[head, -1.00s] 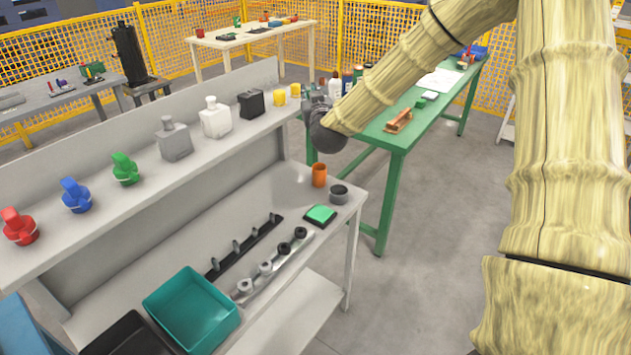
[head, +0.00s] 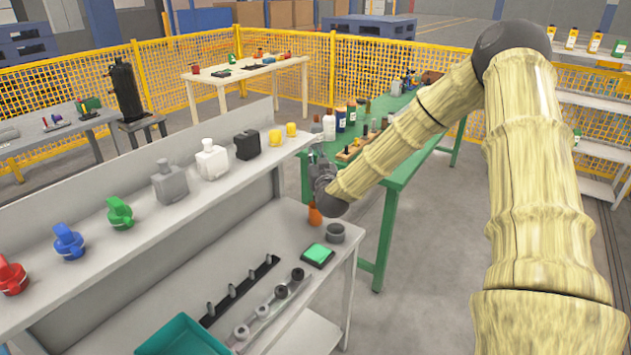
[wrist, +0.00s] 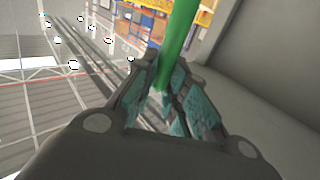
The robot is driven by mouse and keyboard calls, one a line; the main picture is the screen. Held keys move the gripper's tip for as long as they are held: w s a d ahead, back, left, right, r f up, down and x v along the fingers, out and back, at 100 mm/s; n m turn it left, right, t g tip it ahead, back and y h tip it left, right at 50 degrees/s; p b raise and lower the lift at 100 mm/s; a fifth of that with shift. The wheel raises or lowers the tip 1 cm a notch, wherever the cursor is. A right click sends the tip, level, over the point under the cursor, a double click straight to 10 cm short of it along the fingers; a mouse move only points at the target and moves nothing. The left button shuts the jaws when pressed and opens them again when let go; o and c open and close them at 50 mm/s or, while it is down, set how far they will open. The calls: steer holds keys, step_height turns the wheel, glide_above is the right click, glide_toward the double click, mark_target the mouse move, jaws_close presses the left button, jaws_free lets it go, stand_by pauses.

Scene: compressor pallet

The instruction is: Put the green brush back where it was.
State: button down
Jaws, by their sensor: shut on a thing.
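My gripper (head: 317,160) is at the right end of the grey shelf bench, above an orange cup (head: 314,216). The cup stands on the lower worktop, and its upper part is partly covered by my wrist. In the wrist view my gripper (wrist: 166,80) is shut on a green handle, the green brush (wrist: 181,35), which runs up out of the frame between the teal finger pads. The brush's far end is not visible there. In the head view I cannot make out the brush clearly.
A grey round cup (head: 335,233) and a green pad on a black base (head: 318,255) stand close to the orange cup. A green table (head: 400,165) with bottles stands behind.

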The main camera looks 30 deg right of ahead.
steer(key=shift+f+p, duration=0.55)
steer(key=shift+f, duration=3.7)
steer(key=c, duration=1.5)
jaws_free()
steer(key=shift+o, duration=0.2)
steer(key=b+v, duration=0.2)
steer(key=v, duration=1)
steer(key=shift+b, duration=0.3)
steer(key=shift+a, duration=0.1)
